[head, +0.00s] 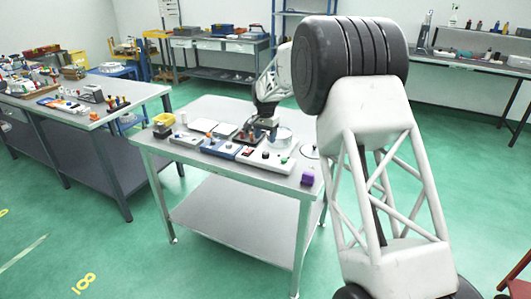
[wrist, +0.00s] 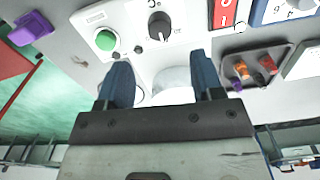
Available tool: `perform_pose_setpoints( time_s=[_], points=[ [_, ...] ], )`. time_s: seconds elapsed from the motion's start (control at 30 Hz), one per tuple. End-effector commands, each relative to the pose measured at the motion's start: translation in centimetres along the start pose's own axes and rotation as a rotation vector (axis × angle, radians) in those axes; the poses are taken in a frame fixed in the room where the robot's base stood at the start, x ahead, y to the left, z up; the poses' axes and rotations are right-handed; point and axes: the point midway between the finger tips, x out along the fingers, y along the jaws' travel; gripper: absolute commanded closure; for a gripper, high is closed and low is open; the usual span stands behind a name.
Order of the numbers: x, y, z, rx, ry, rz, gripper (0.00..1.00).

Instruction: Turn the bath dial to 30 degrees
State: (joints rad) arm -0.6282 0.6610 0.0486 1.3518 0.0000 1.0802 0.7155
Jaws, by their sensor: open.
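A white control panel (wrist: 130,32) at the top of the wrist view carries a dark round dial (wrist: 159,25) and a green button (wrist: 106,40). The dial has small marks around it, too small to read. Which dial is the bath's I cannot tell for sure. The panel also shows on the table in the head view (head: 258,157). A round pale vessel (wrist: 172,80) lies between my fingers in the wrist view; it shows as a silvery bowl in the head view (head: 281,137). My gripper (wrist: 162,82) is open, its blue fingers apart and empty, below the dial in the picture.
Beside the white panel are a red plate (wrist: 224,14), a blue panel (wrist: 285,10) with a dial, and a dark tray (wrist: 253,68) of coloured parts. A purple block (head: 308,178) sits near the table's front right corner.

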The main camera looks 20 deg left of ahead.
Motion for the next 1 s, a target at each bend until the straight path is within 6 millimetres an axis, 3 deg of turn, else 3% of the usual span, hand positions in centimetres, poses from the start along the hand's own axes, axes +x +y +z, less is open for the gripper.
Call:
perform_pose_setpoints(
  time_s=[0.27, 0.7, 1.0],
  points=[
    [1.2, 0.0, 0.0, 0.0, 0.0, 0.0, 0.39],
    [6.2, 0.0, 0.0, 0.0, 0.0, 0.0, 0.39],
    [7.8, 0.0, 0.0, 0.0, 0.0, 0.001, 0.39]
  ],
)
